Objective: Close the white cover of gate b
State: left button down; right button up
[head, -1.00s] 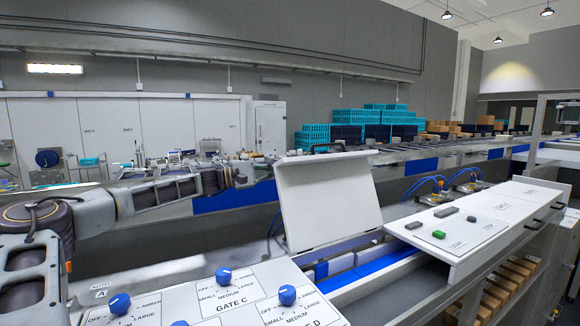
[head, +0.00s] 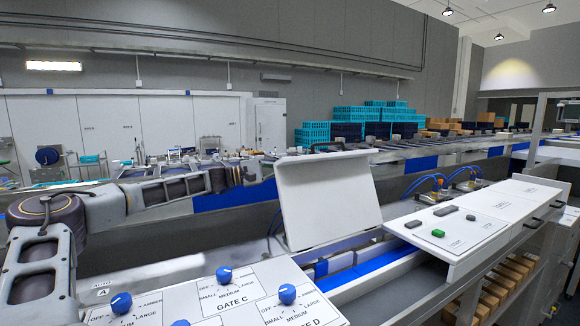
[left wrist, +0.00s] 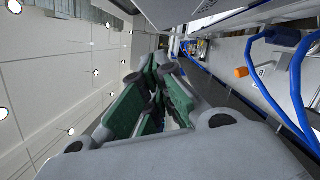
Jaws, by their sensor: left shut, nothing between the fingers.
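A white cover (head: 330,200) stands raised and tilted back over a channel with blue and white parts in the head view. No gate letter is readable on it. My left gripper (head: 262,170) is at the cover's upper left edge, its tip end partly hidden behind it. Contact between them cannot be told. In the left wrist view the green-padded fingers of the left gripper (left wrist: 160,75) are together with nothing between them. A small "B" label (left wrist: 261,72) beside an orange knob (left wrist: 241,72) is at the right there. My right gripper is not in view.
A panel with blue knobs (head: 223,273) is in front, marked Gate C and Gate D. A flat white lid (head: 470,238) with a green button lies to the right. Blue hoses (left wrist: 275,95) loop at the right of the left wrist view. A conveyor (head: 430,163) runs behind.

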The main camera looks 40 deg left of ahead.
aim_at(291, 165)
pick_arm(q)
jog(key=shift+w+d, duration=0.15)
jog(key=shift+w, duration=0.05)
jog(key=shift+s+d+r, duration=0.15)
jog(key=shift+d+r, duration=0.05)
jog(key=shift+d, duration=0.1)
jog(key=shift+s+d+r+p, duration=0.25)
jog(key=shift+d+r+p, duration=0.05)
jog(key=shift+d, duration=0.3)
jog(key=shift+s+d+r+p, duration=0.2)
jog(key=shift+d+r+p, duration=0.1)
jog(key=shift+d, duration=0.25)
jog(key=shift+s+d, duration=0.1)
jog(key=shift+d, duration=0.15)
jog(key=shift+d+r, duration=0.15)
dwell(0.4)
